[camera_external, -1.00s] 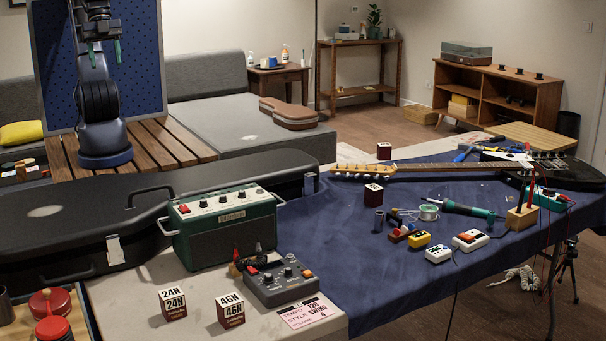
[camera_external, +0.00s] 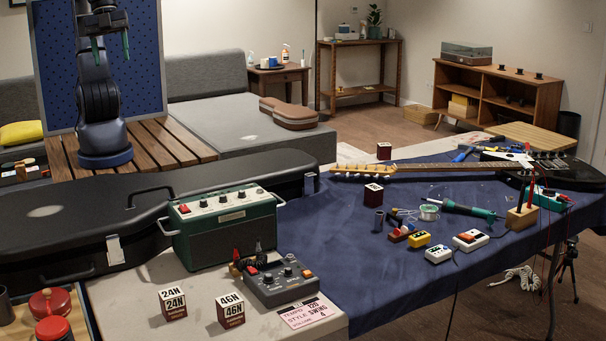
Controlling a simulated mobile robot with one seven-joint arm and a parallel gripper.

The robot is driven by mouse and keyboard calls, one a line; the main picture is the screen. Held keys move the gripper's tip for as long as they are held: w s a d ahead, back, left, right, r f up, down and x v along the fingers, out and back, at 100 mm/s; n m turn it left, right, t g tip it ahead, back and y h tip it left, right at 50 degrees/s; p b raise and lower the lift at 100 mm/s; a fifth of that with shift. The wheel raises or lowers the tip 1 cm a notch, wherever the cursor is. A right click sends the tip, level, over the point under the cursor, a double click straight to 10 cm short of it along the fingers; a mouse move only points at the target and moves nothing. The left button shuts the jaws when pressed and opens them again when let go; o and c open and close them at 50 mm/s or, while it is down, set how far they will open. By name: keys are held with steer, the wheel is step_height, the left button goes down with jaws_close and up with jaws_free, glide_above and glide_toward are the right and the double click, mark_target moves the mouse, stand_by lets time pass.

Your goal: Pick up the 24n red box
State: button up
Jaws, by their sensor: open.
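The 24N box (camera_external: 174,304) is a small cube with a white top and dark red lower sides, marked "24N". It stands on the light grey table top at the front left. A similar box marked "46N" (camera_external: 230,310) stands just to its right. My gripper (camera_external: 111,48) is open and empty, its green-tipped fingers pointing down. It is at the upper left in front of the blue dotted board, far behind and above the boxes.
The green amplifier (camera_external: 224,228) and grey pedal unit (camera_external: 280,284) stand behind and right of the boxes. A black guitar case (camera_external: 60,215) lies between my arm and them. Red-lidded jars (camera_external: 53,329) are at left. Two more dark red boxes (camera_external: 373,195) (camera_external: 384,151) are on the blue cloth.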

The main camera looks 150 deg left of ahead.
steer(key=w+f+m+g, duration=0.1)
steer(key=w+f+m, duration=0.25)
steer(key=w, duration=1.05)
steer(key=m+g, duration=0.3)
steer(key=m, duration=0.8)
glide_above(171, 292)
steer(key=shift+n, duration=0.25)
steer(key=f, duration=3.1)
steer(key=shift+w+d+f, duration=0.1)
steer(key=shift+w+f, duration=0.3)
steer(key=shift+f, duration=0.4)
step_height(171, 292, down, 5)
steer(key=shift+r, duration=0.1)
steer(key=shift+s+f, duration=0.2)
steer(key=shift+f, duration=1.25)
steer(key=shift+s+f, duration=0.15)
steer(key=shift+f, duration=1.25)
steer(key=shift+c, duration=0.4)
